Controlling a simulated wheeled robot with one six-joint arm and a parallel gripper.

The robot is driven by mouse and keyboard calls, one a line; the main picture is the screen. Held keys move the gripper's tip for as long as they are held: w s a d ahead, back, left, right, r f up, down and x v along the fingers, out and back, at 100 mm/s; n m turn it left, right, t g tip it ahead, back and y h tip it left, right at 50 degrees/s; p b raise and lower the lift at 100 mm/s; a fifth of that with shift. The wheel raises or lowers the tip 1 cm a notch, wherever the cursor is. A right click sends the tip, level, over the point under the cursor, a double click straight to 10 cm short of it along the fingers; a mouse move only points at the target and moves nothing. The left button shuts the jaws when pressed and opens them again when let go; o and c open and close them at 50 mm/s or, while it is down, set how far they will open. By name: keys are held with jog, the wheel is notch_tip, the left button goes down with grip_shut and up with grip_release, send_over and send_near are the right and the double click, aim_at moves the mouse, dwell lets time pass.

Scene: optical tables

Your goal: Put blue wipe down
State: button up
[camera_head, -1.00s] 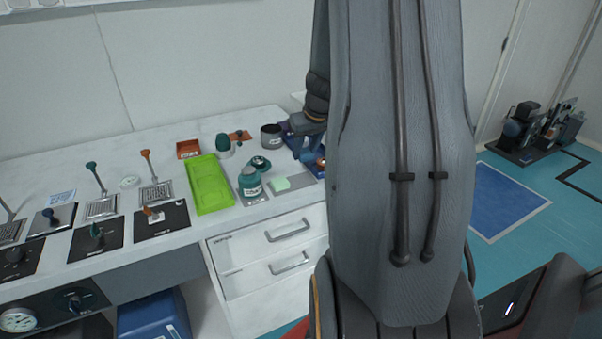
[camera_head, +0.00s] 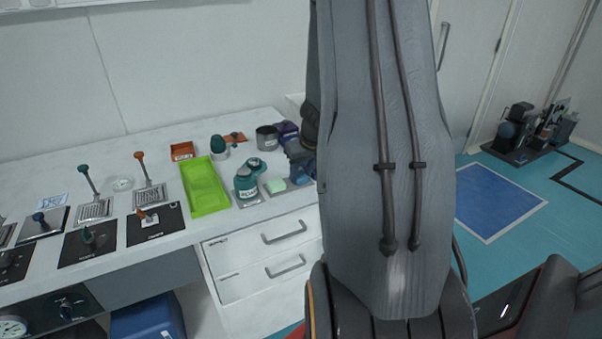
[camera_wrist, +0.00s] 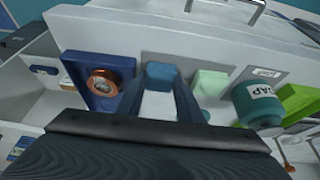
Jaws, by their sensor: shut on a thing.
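The blue wipe (camera_wrist: 161,71) is a small blue piece between the fingertips of my gripper (camera_wrist: 161,82) in the wrist view. My gripper is shut on it, with pale worktop showing between the fingers behind it. In the head view my gripper (camera_head: 302,170) is low over the right end of the counter, close to the right of a mint-green pad (camera_head: 275,185). I cannot tell whether the wipe touches the surface. The pad also shows in the wrist view (camera_wrist: 209,84), just right of the fingers. My arm hides part of the counter's right end.
A teal soap bottle (camera_wrist: 257,104) stands beyond the pad, with a lime-green tray (camera_head: 205,187) beside it. A blue holder (camera_wrist: 100,85) with a copper round item is close on the other side of my gripper. A grey mug (camera_head: 267,138) stands behind. The counter's front edge is near.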

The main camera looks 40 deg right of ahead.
jog(key=shift+f, duration=0.15)
jog(key=o, duration=0.8)
jog(key=shift+r, duration=0.25)
jog(key=v, duration=1.2)
jog(key=s+a+f+n+g+y, duration=0.1)
jog(key=s+a+f+g, duration=0.1)
jog(key=a, duration=1.7)
jog(key=s+a+f+n+g, duration=0.1)
jog(key=s+a+f, duration=0.1)
jog(key=s+a, duration=0.6)
jog(key=a, duration=0.4)
jog(key=shift+s+f+n, duration=0.2)
jog(key=shift+s+n, duration=0.1)
jog(key=shift+s, duration=0.05)
